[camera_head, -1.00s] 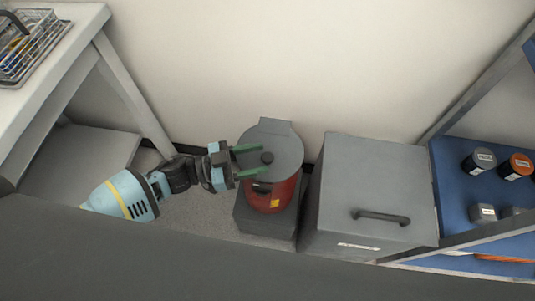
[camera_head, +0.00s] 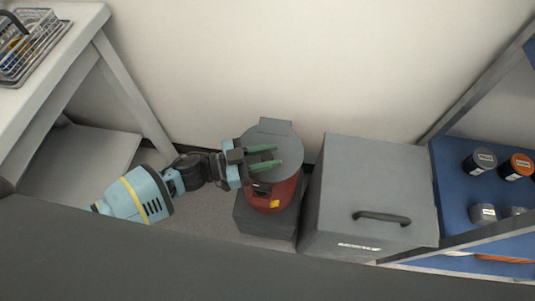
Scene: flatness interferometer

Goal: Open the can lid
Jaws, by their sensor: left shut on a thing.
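A red can (camera_head: 281,193) stands on a dark grey block (camera_head: 262,219). Its round grey lid (camera_head: 288,142) lies over the top, with a flat hinge tab at the back against the wall side. My left gripper (camera_head: 265,156) reaches in from the left, its green fingers over the lid. The fingers are closed in around the small dark knob at the lid's middle, which they now hide. The lid looks flat on the can. My right gripper is not in view.
A grey box (camera_head: 372,190) with a dark handle stands close to the right of the can. A blue shelf (camera_head: 456,190) with several small jars is at the far right. A white table (camera_head: 60,75) with a wire basket (camera_head: 32,45) is at the left. The wall is close behind.

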